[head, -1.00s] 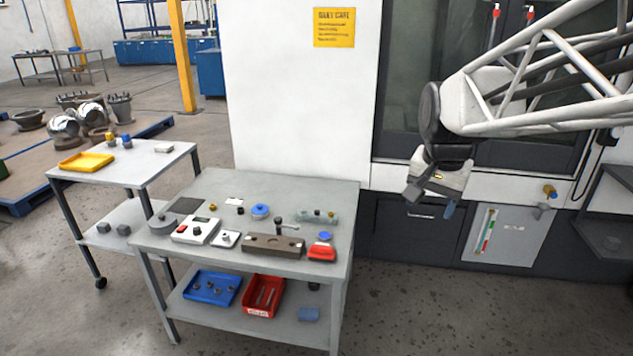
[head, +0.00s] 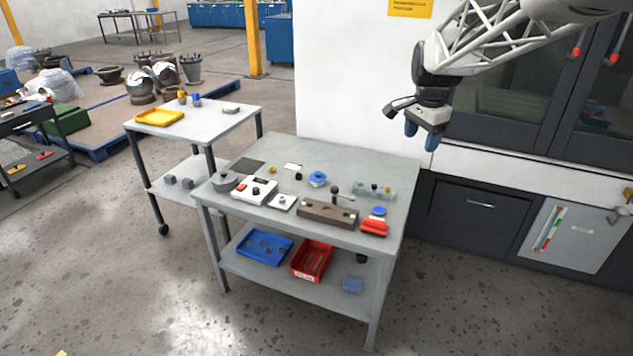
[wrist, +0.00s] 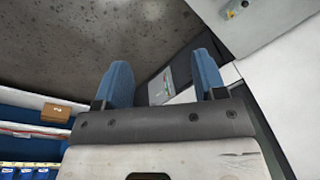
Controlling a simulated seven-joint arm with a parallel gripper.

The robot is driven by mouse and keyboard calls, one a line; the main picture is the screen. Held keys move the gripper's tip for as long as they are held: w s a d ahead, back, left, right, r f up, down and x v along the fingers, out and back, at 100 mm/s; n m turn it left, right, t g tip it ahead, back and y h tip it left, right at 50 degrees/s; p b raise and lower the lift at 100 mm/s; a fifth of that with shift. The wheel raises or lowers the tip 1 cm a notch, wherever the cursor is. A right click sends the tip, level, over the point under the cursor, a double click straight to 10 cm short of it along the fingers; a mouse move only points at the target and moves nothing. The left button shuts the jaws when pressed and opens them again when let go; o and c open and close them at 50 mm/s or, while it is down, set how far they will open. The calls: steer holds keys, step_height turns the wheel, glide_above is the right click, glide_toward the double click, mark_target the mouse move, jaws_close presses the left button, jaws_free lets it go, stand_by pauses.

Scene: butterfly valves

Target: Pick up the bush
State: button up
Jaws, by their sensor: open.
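My gripper (head: 421,136) hangs in the air at the table's back right corner, well above the top. Its two blue fingertips are apart with nothing between them, as the wrist view (wrist: 163,78) also shows. Which part is the bush is not certain. A small brass-coloured part (head: 273,170) stands near the back of the grey table (head: 375,155). A small dark part (head: 298,177) stands to its right. Several small round parts lie in the blue tray (head: 250,258) on the lower shelf.
On the table are a white control box (head: 254,191), a brown block with a handle (head: 328,213), a blue round part (head: 317,179), a red part (head: 374,228) and a grey fixture (head: 375,189). A side cart (head: 222,120) stands left; a cabinet (head: 480,213) right.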

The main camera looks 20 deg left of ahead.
steer(key=w+a+f+m, duration=0.2)
steer(key=w+a+f, duration=0.3)
steer(key=w+a, duration=0.45)
steer(key=m+g, duration=0.1)
steer(key=m, duration=0.5)
glide_above(282, 200)
steer(key=w+a, duration=0.1)
steer(key=w, duration=0.1)
step_height(282, 200, down, 32)
steer(key=shift+s, duration=0.2)
steer(key=shift+a, duration=0.1)
steer(key=shift+f, duration=1.15)
steer(key=shift+f, duration=0.1)
